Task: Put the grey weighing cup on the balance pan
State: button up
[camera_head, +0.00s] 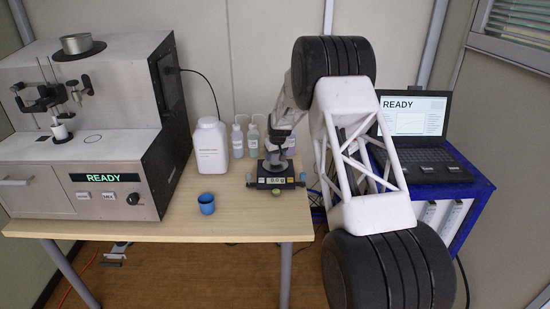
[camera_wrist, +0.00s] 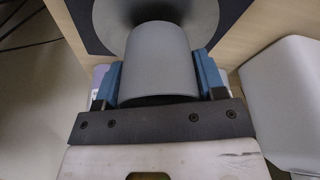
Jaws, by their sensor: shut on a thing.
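My gripper (camera_head: 275,148) is over the balance (camera_head: 272,182) on the table. In the wrist view my gripper (camera_wrist: 160,82) has its two blue fingers shut on the sides of the grey weighing cup (camera_wrist: 158,58). The round grey balance pan (camera_wrist: 208,18) shows behind the cup's far end, on the dark balance body (camera_wrist: 236,10). The cup lines up with the pan, but I cannot tell whether it touches it. In the head view the cup is small and partly hidden by the gripper. The balance display is lit.
A white jug (camera_head: 211,146) stands left of the balance, with small wash bottles (camera_head: 245,140) behind. A blue cup (camera_head: 207,204) stands in front of the jug. The analyser (camera_head: 80,130) fills the table's left. A laptop (camera_head: 415,125) is on a blue cart at right.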

jog(key=shift+f, duration=0.5)
jog(key=shift+f, duration=0.15)
jog(key=o, duration=0.8)
jog(key=shift+o, duration=0.2)
jog(key=shift+v, duration=6.15)
